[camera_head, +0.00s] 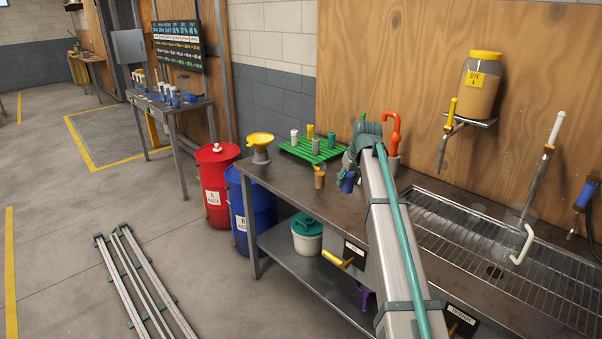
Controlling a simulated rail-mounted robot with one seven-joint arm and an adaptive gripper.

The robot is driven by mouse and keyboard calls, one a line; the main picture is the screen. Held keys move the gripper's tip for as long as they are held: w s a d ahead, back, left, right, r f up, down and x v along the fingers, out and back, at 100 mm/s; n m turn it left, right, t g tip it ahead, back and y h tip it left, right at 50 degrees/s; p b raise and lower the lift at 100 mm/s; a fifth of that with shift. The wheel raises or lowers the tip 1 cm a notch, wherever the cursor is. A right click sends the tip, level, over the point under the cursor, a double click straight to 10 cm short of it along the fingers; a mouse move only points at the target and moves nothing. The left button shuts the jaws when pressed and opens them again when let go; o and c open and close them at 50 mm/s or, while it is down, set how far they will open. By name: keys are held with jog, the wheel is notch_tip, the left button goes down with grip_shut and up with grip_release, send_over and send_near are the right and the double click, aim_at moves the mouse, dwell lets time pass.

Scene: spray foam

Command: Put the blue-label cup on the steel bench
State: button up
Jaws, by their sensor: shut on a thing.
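The steel bench (275,186) runs from the middle to the lower right, with a bare dark top at its left end. My arm reaches over it from the lower right, and its end bends down over the bench's front part. My gripper (348,172) is small here and its fingers are mostly hidden by the arm. It is shut on a small dark blue thing (347,183), which looks like the blue-label cup. I cannot tell whether the cup touches the bench top.
A small brown cup (319,180) stands just left of my gripper. A green rack (309,149) with several bottles and a yellow funnel (260,142) stand behind and left. An orange hooked pipe (393,131) rises behind my arm. A wire grate (510,265) covers the bench's right part.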

jog(key=shift+w+a, duration=0.25)
jog(key=shift+a, duration=0.05)
jog(key=w+f+p, duration=0.1)
jog(key=w+f, duration=0.2)
jog(key=w, duration=0.1)
jog(key=w+d+f+p, duration=0.1)
jog(key=w+f, duration=0.2)
jog(key=w, duration=0.1)
jog(key=w+d+f+p, duration=0.1)
jog(key=w+f+p, duration=0.1)
jog(key=w, duration=0.3)
jog(key=shift+w+d+f, duration=0.1)
jog(key=shift+d+f, duration=0.05)
jog(key=shift+f, duration=0.45)
jog(key=shift+w+f+p, duration=0.2)
jog(key=shift+f+p, duration=0.3)
jog(key=shift+f, duration=1.35)
jog(key=shift+f, duration=0.2)
jog(key=o, duration=1.2)
jog(key=shift+r, duration=0.1)
jog(key=shift+r, duration=0.1)
